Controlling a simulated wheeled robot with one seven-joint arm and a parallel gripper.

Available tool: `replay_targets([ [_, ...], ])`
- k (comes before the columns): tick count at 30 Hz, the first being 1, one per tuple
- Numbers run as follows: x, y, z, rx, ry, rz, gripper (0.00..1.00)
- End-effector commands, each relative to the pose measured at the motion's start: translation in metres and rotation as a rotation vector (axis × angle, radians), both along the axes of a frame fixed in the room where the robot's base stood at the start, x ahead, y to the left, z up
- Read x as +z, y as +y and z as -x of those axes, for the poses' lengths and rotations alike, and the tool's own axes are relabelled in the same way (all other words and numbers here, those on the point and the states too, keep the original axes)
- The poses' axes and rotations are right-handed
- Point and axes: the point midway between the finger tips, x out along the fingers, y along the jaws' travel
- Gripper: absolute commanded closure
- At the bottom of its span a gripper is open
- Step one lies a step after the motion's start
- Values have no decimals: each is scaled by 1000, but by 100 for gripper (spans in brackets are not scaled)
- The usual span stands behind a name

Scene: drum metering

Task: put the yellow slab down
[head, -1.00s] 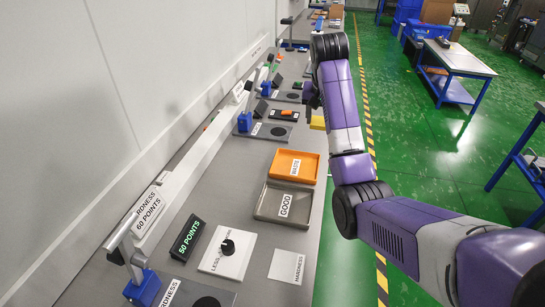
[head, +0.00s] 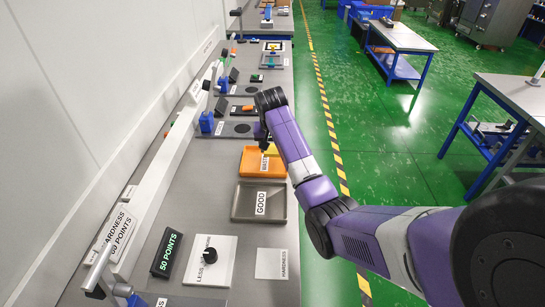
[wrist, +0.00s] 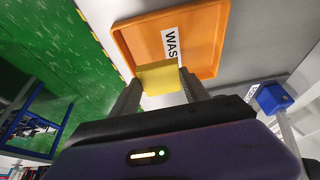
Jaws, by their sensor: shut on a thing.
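The yellow slab (wrist: 158,77) is between the two fingers of my gripper (wrist: 160,84) in the wrist view, and the fingers are shut on it. In the head view the slab (head: 271,149) shows as a small yellow patch beside my arm, over the orange WASTE tray (head: 247,161). In the wrist view the orange tray (wrist: 124,44) lies beyond the slab, and the slab overlaps its near rim in the picture. I cannot tell whether the slab touches the tray. My arm hides part of the tray in the head view.
A grey GOOD tray (head: 240,203) sits in front of the orange tray on the bench. Nearer are a white card with a black knob (head: 210,256), a HARDNESS card (head: 271,264) and a dark display reading 50 POINTS (head: 167,252). Testing stations stand farther along the bench.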

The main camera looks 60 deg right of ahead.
Motion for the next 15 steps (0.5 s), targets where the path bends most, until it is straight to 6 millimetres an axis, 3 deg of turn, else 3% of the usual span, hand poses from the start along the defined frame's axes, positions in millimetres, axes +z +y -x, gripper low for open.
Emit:
replay_targets([
  [15, -50, 0, 0, 0, 1, 0, 93],
])
